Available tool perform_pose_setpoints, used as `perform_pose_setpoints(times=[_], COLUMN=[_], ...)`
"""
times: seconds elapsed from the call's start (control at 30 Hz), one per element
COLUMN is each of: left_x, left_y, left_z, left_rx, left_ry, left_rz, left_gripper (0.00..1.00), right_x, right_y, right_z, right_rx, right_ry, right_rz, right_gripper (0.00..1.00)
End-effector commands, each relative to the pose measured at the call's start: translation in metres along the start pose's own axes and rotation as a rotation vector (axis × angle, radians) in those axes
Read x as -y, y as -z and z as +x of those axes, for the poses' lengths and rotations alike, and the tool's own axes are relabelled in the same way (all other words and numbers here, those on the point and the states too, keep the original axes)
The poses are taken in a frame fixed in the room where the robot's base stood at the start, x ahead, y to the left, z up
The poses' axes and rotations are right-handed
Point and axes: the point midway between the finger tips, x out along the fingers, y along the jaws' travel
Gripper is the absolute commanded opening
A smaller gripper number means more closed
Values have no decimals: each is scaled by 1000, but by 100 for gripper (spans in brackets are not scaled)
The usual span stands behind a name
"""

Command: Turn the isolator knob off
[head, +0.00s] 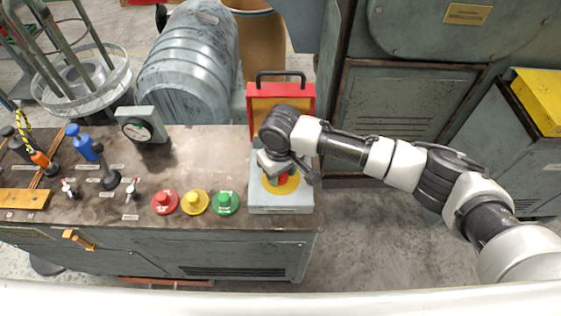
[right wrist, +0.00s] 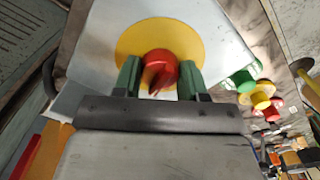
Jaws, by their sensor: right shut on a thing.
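The isolator knob (right wrist: 160,69) is red and sits on a yellow round plate (right wrist: 190,37) on a pale grey box (head: 282,208) at the right end of the bench. My right gripper (right wrist: 160,78) is shut on the knob, with a green-padded finger on either side of it in the right wrist view. In the head view the right gripper (head: 284,168) comes down over the box and hides most of the knob and plate. My left gripper is not in view.
Red (head: 164,202), yellow (head: 194,202) and green (head: 225,202) push buttons stand left of the box. A red case with a black handle (head: 281,90) stands behind it. Levers, a dial box (head: 141,127) and small switches fill the bench's left part.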

Motion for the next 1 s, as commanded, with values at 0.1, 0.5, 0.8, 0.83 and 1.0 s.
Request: perform_pose_setpoints(times=[0.1, 0.5, 0.8, 0.83, 1.0], left_x=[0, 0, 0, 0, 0], left_y=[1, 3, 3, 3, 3], left_z=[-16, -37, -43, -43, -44], left_rx=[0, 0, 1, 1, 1], left_ry=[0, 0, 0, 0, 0], left_rz=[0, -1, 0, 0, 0], left_gripper=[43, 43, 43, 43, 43], right_x=[1, 0, 0, 0, 0], right_y=[-1, -1, 0, 0, 0], right_z=[-4, -1, 0, 0, 1], right_rx=[4, 3, 1, 1, 1], right_ry=[3, 2, 2, 2, 1], right_rz=[-108, -427, -553, -560, -582], right_gripper=[18, 18, 18, 18, 18])
